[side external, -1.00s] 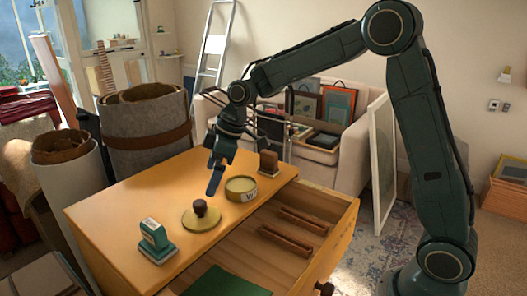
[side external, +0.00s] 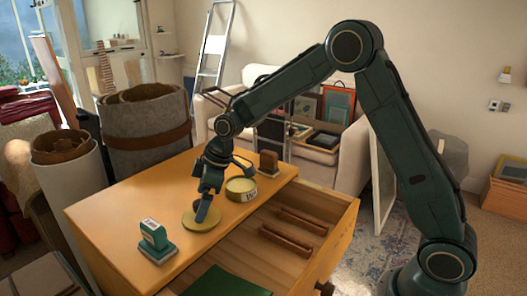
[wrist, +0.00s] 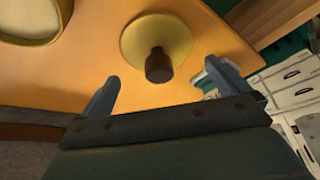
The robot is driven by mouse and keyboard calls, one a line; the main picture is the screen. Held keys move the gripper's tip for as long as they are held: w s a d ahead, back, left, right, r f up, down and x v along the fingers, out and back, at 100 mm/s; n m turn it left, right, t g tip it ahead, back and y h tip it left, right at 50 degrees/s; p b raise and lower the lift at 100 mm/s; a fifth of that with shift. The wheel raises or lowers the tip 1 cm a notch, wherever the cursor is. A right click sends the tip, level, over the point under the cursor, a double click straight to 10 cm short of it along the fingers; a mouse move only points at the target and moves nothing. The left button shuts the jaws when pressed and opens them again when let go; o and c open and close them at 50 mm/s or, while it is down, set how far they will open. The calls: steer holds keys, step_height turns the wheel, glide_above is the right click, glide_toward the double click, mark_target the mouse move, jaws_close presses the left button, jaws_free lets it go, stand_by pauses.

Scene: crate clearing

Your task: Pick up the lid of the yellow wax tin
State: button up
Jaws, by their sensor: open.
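The yellow round lid (side external: 193,220) with a dark brown knob lies on the wooden cabinet top, beside the open yellow tin (side external: 241,189). In the wrist view the lid (wrist: 142,30) and its knob (wrist: 158,66) show ahead of my fingers, and part of the tin (wrist: 30,18) shows at the upper left. In the wrist view my gripper (wrist: 165,85) is open and empty, with one finger on each side of the knob's line; no contact is visible.
A green stamp-like block (side external: 155,241) stands left of the lid. A brown block (side external: 268,163) stands behind the tin. The cabinet's open drawer (side external: 262,262) holds brown wooden pieces (side external: 301,221) and a green flat item (side external: 226,281).

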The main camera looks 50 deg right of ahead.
steer(key=shift+x, duration=2)
steer(key=shift+w, duration=0.1)
steer(key=c, duration=0.7)
